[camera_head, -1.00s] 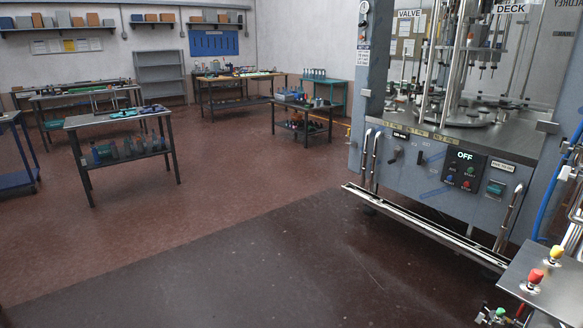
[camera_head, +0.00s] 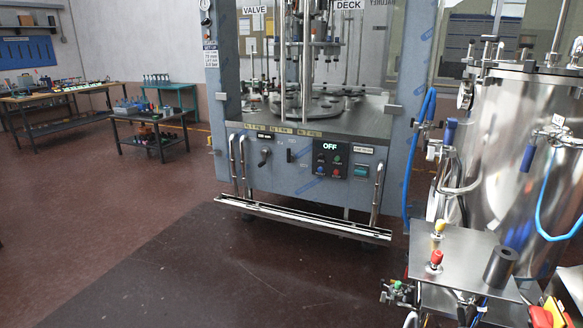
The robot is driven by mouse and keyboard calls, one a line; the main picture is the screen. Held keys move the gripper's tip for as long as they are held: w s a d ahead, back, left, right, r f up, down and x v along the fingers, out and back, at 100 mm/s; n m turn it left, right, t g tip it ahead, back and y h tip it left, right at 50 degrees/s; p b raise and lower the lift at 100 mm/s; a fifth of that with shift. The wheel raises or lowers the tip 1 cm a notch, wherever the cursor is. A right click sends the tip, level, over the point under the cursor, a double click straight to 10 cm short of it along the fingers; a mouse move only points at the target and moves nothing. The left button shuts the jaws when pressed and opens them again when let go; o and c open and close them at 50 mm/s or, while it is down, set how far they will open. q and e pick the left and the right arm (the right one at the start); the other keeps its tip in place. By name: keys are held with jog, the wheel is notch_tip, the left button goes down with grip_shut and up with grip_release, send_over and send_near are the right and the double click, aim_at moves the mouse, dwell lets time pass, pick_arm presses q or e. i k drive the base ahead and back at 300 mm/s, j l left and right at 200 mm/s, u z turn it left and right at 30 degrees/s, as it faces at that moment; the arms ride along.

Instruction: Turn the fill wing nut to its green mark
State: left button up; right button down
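The filling machine (camera_head: 290,160) stands ahead, a blue-grey cabinet with a steel deck, a rotary table and upright rods. Its control panel (camera_head: 331,160) reads OFF. Signs reading VALVE (camera_head: 255,10) and DECK (camera_head: 348,5) hang at its top. A setup label (camera_head: 210,53) is on its left post. I cannot make out the fill wing nut or a green mark at this distance. Neither of my grippers is in view.
A shiny steel tank (camera_head: 500,150) with blue hoses stands at the right. Before it is a small metal stand (camera_head: 465,262) with red and yellow knobs. A low rail (camera_head: 300,220) runs along the machine's front. Workbenches (camera_head: 150,130) stand at the left. The floor ahead is clear.

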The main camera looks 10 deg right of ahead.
aim_at(417, 128)
jog(key=i+j+z, duration=0.15)
jog(key=z, duration=0.2)
jog(key=i+j+z, duration=0.2)
jog(key=z, duration=0.15)
jog(key=i+j+z, duration=0.1)
jog(key=j+z, duration=0.25)
jog(key=i+j+z, duration=0.2)
jog(key=j+z, duration=0.2)
jog(key=i+j+z, duration=0.2)
jog(key=j, duration=0.2)
jog(key=i+j+z, duration=0.1)
jog(key=z, duration=0.3)
jog(key=i+j+z, duration=0.1)
jog(key=j+z, duration=0.15)
jog(key=z, duration=0.15)
jog(key=i+j+z, duration=0.1)
jog(key=j, duration=0.2)
jog(key=i+j+z, duration=0.15)
jog(key=j, duration=0.15)
jog(key=i+j+z, duration=0.1)
jog(key=j, duration=0.2)
